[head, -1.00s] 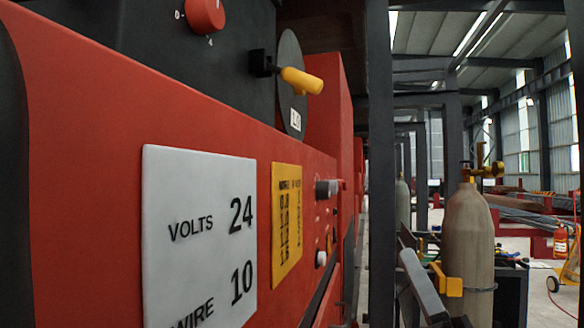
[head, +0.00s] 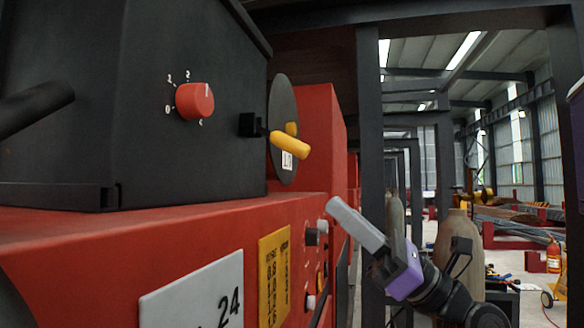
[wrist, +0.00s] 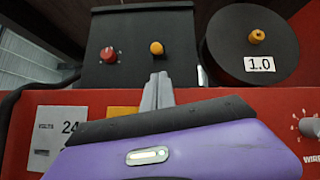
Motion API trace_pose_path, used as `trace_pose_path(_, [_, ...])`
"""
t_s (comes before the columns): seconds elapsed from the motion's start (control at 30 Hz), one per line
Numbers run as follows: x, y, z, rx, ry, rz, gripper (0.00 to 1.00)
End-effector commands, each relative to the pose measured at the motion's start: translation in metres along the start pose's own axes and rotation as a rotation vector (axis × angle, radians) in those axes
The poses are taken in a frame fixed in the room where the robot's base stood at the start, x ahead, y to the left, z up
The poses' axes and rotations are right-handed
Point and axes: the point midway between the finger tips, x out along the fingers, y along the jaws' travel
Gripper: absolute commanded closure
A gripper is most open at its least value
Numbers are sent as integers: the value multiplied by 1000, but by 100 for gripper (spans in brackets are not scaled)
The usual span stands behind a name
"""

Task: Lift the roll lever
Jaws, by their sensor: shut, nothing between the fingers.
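The roll lever is a yellow handle (head: 290,145) on a small black mount, sticking out from the dark feeder box. In the wrist view it shows end-on as a yellow knob (wrist: 157,48) on the box's front face. My gripper (head: 335,206) is shut and empty, its grey fingers pointing up and left in the head view. It is below and to the right of the lever there, apart from it. In the wrist view the fingertips (wrist: 159,76) stand just below the lever in the picture. The gap in depth is hard to tell.
A red dial (head: 195,101) sits on the feeder box, left of the lever. A wire spool (wrist: 222,52) with a yellow hub is to the right in the wrist view. The red cabinet (head: 220,228) below carries knobs and plates. A gas cylinder (head: 458,238) stands behind my arm.

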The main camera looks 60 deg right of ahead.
Motion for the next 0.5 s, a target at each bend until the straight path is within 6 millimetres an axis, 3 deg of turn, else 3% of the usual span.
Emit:
trace_pose_path(0.23, [10, 0, 2, 2, -2, 1, 100])
trace_pose_path(0.5, [55, 0, 4, 2, -2, 1, 100])
